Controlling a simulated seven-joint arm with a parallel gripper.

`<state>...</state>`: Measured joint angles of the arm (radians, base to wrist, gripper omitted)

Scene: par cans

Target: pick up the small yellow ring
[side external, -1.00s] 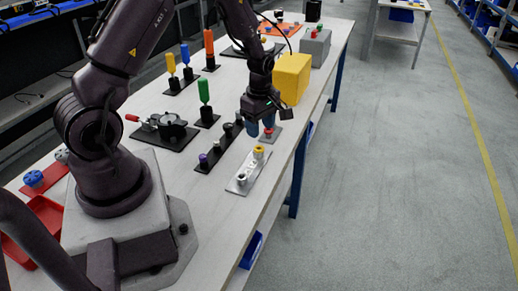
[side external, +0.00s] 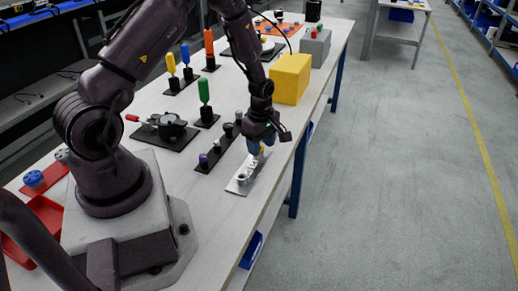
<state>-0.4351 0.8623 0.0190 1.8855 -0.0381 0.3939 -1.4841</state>
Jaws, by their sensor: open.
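The small yellow ring (side external: 261,151) is on the far end of a pale metal plate (side external: 252,172) near the table's right edge. It is small and partly hidden by my gripper (side external: 262,145). My gripper points down with its blue fingertips at the ring, one on each side of it as far as I can see. The jaws are open. I cannot tell whether the fingers touch the ring.
A grey cylinder (side external: 241,179) stands on the plate's near end. A dark rail (side external: 218,158) with several knobs lies to the left. A large yellow block (side external: 290,78) stands behind my gripper. A green-handled piece (side external: 204,91) stands further left.

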